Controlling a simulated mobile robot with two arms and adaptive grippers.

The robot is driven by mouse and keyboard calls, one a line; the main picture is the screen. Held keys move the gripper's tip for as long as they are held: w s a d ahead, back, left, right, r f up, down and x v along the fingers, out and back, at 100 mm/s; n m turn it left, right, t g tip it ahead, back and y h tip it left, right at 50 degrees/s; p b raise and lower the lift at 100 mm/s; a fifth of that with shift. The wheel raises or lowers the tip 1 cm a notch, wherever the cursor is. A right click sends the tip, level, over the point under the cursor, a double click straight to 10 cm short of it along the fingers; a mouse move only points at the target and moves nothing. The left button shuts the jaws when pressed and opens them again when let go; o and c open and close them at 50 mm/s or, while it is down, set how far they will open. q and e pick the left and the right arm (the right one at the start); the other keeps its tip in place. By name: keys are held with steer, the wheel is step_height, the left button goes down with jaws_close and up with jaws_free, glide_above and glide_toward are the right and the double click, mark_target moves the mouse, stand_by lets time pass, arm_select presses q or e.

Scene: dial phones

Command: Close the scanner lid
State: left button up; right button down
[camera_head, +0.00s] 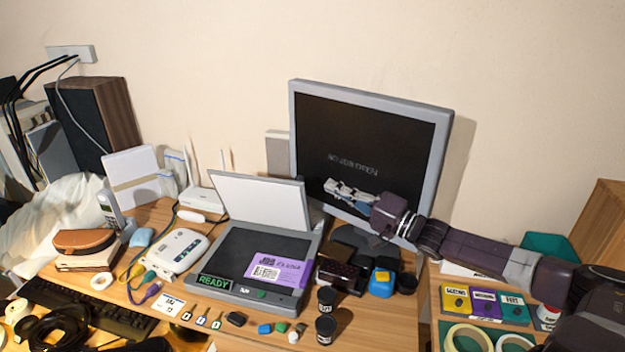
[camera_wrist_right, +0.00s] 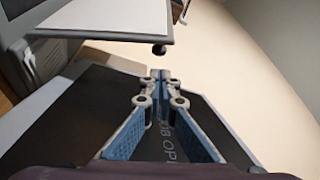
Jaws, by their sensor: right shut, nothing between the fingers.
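The scanner (camera_head: 250,262) sits on the desk with its lid (camera_head: 258,203) raised, leaning back near upright, white inner face to the front. A purple card (camera_head: 279,269) lies on the dark glass, and a green READY display is on its front left. My right gripper (camera_head: 328,185) is shut and empty, in front of the monitor (camera_head: 372,145), just right of the lid and apart from it in the picture. In the right wrist view the shut fingertips (camera_wrist_right: 160,76) show before the dark screen, with a pale panel that looks like the lid (camera_wrist_right: 110,18) above them. My left gripper is out of view.
A white router (camera_head: 202,199) and a white device (camera_head: 178,250) stand left of the scanner. Small coloured pieces lie along the front. The air above the scanner glass is clear.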

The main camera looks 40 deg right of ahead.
steer(key=f+x, duration=0.1)
steer(key=x, duration=0.5)
steer(key=shift+w+a+r, duration=0.2)
steer(key=shift+w+r, duration=0.25)
steer(key=shift+s+a, duration=0.1)
steer(key=s+a+f+n+y+b, duration=0.2)
steer(key=s+a+f+n+y, duration=0.1)
steer(key=s+a+f+n, duration=0.5)
steer(key=shift+s+a+f+n+t+y, duration=0.35)
steer(key=shift+s+a+f, duration=0.75)
steer(key=shift+a, duration=0.75)
steer(key=shift+w+f, duration=0.1)
